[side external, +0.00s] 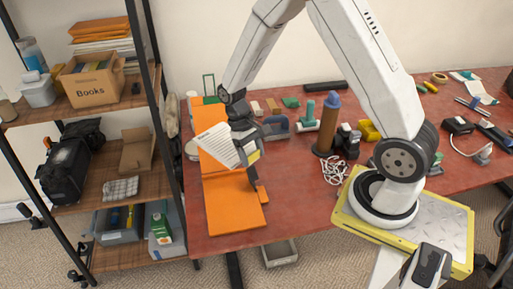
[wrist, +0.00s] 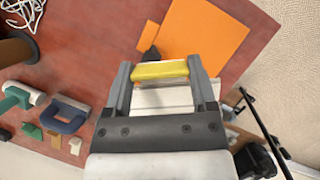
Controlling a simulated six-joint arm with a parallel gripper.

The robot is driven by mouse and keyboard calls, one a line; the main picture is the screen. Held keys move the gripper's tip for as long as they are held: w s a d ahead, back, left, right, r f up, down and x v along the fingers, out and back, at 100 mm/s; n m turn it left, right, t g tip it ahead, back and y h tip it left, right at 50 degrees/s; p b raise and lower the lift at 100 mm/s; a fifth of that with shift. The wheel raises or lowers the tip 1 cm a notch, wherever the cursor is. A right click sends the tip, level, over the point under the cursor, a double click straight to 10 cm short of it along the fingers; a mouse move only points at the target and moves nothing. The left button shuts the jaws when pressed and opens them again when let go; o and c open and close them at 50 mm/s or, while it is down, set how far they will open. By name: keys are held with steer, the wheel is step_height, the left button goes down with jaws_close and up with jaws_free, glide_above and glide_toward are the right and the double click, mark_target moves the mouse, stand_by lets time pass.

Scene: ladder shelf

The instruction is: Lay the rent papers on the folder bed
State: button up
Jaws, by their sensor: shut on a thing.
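My gripper (side external: 247,152) is shut on the rent papers (side external: 220,143), a white printed sheaf. They are tilted, above the desk's left part. In the wrist view, a yellow strip (wrist: 160,70) spans between my fingers, with white paper behind it; the rest is mostly hidden by my gripper. The orange folder bed (side external: 235,208) lies flat at the desk's left front, just in front of the papers. It also shows in the wrist view (wrist: 205,40). More orange shows behind and below the papers. A small dark thing (wrist: 150,54) lies by the folder's edge.
A brown bottle with a blue top (side external: 327,125), a white cord (side external: 334,170) and a blue-grey holder (side external: 275,128) stand or lie right of my gripper. A ladder shelf (side external: 85,190) with boxes rises close to the desk's left edge.

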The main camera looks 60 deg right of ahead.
steer(key=shift+n, duration=0.5)
steer(key=w+a, duration=0.1)
steer(key=w+a+r, duration=0.2)
steer(key=a, duration=0.1)
steer(key=shift+w, duration=0.2)
steer(key=s+a+f+m+y, duration=0.1)
steer(key=s+a+f+m, duration=0.1)
steer(key=a+f, duration=0.3)
steer(key=s+a+f+m+t+y, duration=0.1)
steer(key=s+a+f+m, duration=0.1)
steer(key=a+f+m, duration=0.3)
steer(key=shift+s+a+f+m, duration=0.3)
steer(key=shift+s+a+f, duration=0.1)
steer(key=shift+f, duration=0.3)
steer(key=shift+f, duration=0.15)
steer(key=shift+f, duration=2.95)
steer(key=shift+s+d, duration=0.9)
steer(key=shift+d, duration=0.1)
steer(key=shift+s, duration=0.1)
steer(key=shift+f, duration=0.3)
